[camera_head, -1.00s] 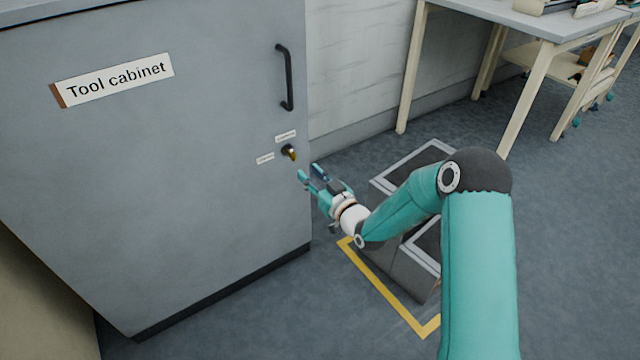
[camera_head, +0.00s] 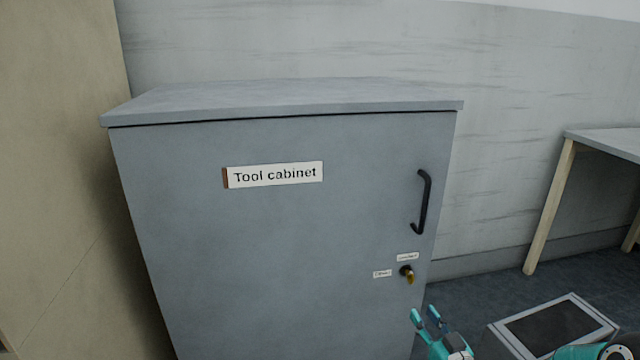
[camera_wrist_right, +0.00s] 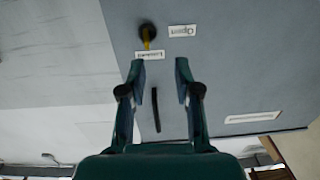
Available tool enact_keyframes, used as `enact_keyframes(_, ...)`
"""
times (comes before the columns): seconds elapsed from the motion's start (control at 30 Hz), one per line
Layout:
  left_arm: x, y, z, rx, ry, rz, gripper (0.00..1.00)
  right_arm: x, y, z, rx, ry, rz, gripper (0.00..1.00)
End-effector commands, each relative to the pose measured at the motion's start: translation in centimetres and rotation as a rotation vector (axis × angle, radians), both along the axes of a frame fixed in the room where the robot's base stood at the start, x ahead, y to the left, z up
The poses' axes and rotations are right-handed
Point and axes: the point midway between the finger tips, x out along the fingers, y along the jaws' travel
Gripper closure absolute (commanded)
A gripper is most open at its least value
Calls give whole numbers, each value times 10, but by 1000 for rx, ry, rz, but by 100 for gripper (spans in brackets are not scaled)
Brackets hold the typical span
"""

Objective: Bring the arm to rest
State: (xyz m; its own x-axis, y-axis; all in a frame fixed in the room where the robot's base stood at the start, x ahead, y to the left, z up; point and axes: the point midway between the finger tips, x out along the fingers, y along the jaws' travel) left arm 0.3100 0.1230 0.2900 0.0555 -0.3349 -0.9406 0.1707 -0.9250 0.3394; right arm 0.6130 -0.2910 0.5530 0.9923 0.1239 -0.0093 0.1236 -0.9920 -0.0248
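My right gripper (camera_head: 424,315) shows at the bottom of the head view, just below the lock of the tool cabinet. Its fingers are apart with nothing between them, as the right wrist view (camera_wrist_right: 160,66) also shows. The grey tool cabinet (camera_head: 290,240) stands shut, with a black handle (camera_head: 424,203) on its door. The lock (camera_head: 405,270) has a yellow key (camera_head: 410,279) in it, which also shows in the wrist view (camera_wrist_right: 147,43) beyond the fingertips, apart from them. Most of my right arm is out of the head view. My left gripper is not in view.
Two small labels sit by the lock, the left one (camera_head: 382,274) and the upper one (camera_head: 408,257). A dark-topped, grey-framed object (camera_head: 553,326) stands on the floor at the right. A table (camera_head: 606,142) stands by the wall. A beige surface (camera_head: 60,170) borders the cabinet's left side.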

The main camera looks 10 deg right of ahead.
Motion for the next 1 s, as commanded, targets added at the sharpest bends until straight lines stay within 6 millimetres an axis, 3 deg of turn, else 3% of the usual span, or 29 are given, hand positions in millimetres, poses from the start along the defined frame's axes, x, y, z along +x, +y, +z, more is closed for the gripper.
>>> enact_keyframes(0.13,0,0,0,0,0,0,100,-11,56,-43,50,116,78,68)
enact_keyframes(0.27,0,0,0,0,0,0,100,-46,103,-114,105,380,120,68)
enact_keyframes(0.4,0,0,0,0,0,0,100,-111,140,-186,155,721,139,68)
enact_keyframes(0.53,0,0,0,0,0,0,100,-175,158,-229,192,998,133,68)
enact_keyframes(0.7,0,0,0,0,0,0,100,-251,166,-257,240,1299,97,68)
enact_keyframes(0.83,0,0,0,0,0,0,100,-302,168,-263,290,1516,51,68)
enact_keyframes(0.87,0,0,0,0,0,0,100,-310,169,-263,302,1557,45,68)
enact_keyframes(0.9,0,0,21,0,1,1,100,-305,169,-241,299,1539,45,68)
enact_keyframes(1.0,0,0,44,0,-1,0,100,-305,168,-219,298,1536,47,68)
